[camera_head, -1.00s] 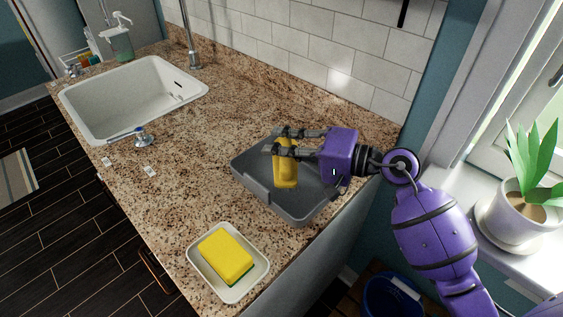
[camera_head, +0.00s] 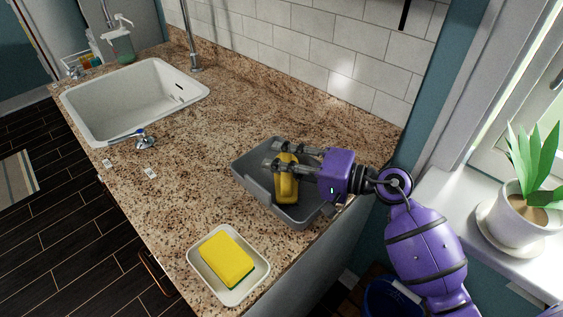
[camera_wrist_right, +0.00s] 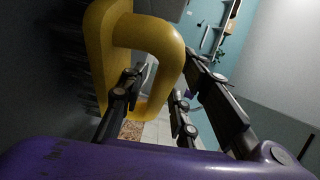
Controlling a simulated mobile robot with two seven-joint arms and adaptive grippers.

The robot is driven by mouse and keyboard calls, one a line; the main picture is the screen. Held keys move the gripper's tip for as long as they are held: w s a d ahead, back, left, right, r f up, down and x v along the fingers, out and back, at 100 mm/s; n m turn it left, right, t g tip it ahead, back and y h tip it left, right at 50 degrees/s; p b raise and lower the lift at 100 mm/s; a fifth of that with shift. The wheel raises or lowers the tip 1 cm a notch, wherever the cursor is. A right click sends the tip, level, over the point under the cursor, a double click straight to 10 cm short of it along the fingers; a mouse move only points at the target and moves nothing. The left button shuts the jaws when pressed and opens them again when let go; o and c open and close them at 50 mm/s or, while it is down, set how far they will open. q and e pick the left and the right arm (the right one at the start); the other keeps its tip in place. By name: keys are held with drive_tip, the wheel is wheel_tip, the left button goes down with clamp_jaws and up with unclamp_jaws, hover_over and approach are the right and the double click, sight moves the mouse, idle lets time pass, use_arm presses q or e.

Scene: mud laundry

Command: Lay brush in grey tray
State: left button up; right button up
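The yellow brush (camera_head: 287,187) is in the grey tray (camera_head: 252,185), its body down at the tray floor as far as I can tell. My right gripper (camera_head: 272,154) reaches over the tray from the right, fingers apart on either side of the brush handle. In the right wrist view the yellow looped handle (camera_wrist_right: 172,60) fills the upper middle. One finger of the gripper (camera_wrist_right: 165,85) lies inside the loop and the other outside it, with gaps beside the handle. My left gripper is out of view.
A white dish (camera_head: 243,291) with a yellow sponge (camera_head: 227,258) stands in front of the tray. A white sink (camera_head: 135,98) with a faucet (camera_head: 192,45) is at the left. The tiled wall (camera_head: 330,60) bounds the back. The counter (camera_head: 190,165) between sink and tray is mostly clear.

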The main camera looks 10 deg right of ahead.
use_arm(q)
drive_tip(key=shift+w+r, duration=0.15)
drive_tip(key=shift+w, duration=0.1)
